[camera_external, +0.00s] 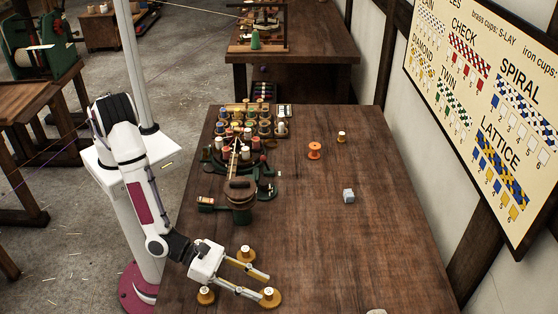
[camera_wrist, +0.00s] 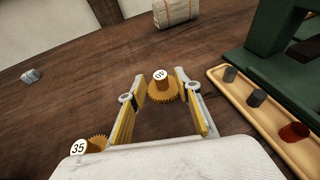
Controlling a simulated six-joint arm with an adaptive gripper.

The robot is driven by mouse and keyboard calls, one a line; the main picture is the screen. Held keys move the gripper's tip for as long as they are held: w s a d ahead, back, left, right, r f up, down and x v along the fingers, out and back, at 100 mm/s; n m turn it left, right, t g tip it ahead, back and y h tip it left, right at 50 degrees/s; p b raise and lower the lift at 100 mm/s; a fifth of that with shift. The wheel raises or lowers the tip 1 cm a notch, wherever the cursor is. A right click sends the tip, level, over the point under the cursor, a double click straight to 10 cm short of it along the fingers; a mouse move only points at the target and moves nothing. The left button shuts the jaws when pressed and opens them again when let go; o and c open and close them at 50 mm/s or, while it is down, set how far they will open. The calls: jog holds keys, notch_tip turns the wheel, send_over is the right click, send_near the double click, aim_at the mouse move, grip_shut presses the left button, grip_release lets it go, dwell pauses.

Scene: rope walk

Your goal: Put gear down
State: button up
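A brown toothed gear (camera_wrist: 163,91) marked with a number that looks like 20 stands upright on the table. It also shows at the near end of the table in the outside view (camera_external: 270,297). My gripper (camera_external: 265,288) reaches low over the table, its fingers spread wide. In the wrist view, my gripper (camera_wrist: 160,78) has a fingertip on either side of this gear; whether either touches it is unclear. A gear marked 35 (camera_wrist: 92,145) stands left of my fingers, partly hidden; it shows beyond the far finger outside (camera_external: 245,254). Another gear (camera_external: 206,295) stands beside my gripper's body.
A wooden tray (camera_wrist: 218,78) with small weights and a green frame (camera_wrist: 272,40) lie right of my fingers. A pale cylinder (camera_wrist: 175,12) lies ahead. A grey block (camera_external: 348,196), an orange spool (camera_external: 314,150) and a crowded spool rack (camera_external: 280,128) stand farther off. The table's right half is mostly clear.

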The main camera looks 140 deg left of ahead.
jog(key=shift+v, duration=2.55)
jog(key=shift+r, duration=0.1)
jog(key=s+a+r+n+g+y, duration=0.1)
jog(key=s+a+r+n+g, duration=0.3)
jog(key=s+a+r+n, duration=0.45)
jog(key=s+a+r+n+g+y, duration=0.25)
jog(key=s+a+r+n, duration=0.35)
jog(key=s+r+n, duration=0.5)
jog(key=s+d+r+n+g+h, duration=0.25)
jog(key=s+n+h, duration=0.25)
jog(key=s, duration=1.2)
jog(key=s+d+r+n+t+h, duration=0.1)
jog(key=s+d+n+h, duration=0.4)
jog(key=s+d, duration=0.5)
jog(key=shift+s+d+r+n+t, duration=0.3)
jog(key=shift+d+t, duration=0.2)
jog(key=shift+t, duration=0.2)
